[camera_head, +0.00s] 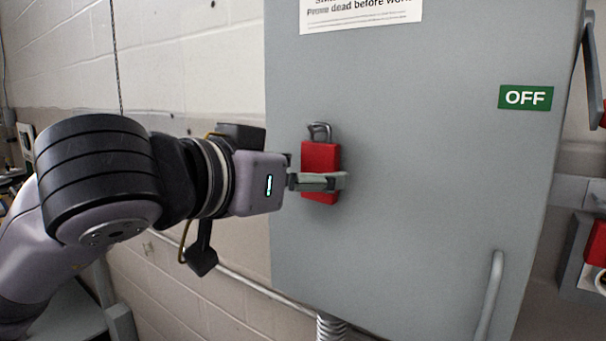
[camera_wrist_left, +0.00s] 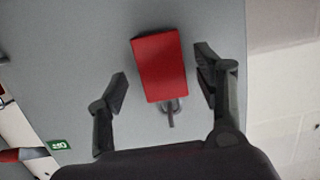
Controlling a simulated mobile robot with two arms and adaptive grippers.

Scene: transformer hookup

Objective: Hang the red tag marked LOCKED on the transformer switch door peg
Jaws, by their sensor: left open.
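A red block with a metal loop at its top, like a padlock (camera_head: 316,157), is upright against the grey switch door (camera_head: 430,150). No LOCKED lettering is readable on it. It also shows in the left wrist view (camera_wrist_left: 162,68), with its metal loop towards the bottom of the picture. My left gripper (camera_head: 318,182) is at its lower half. The two fingers are open, one on each side of the block, with gaps visible in the left wrist view (camera_wrist_left: 163,84). The peg itself cannot be made out behind the loop. My right gripper is not in view.
A green OFF label (camera_head: 526,97) is at the door's upper right and a white notice (camera_head: 360,12) at its top. A grey handle (camera_head: 490,295) stands out low on the door. Another red item (camera_head: 597,243) sits in a grey holder at the right edge.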

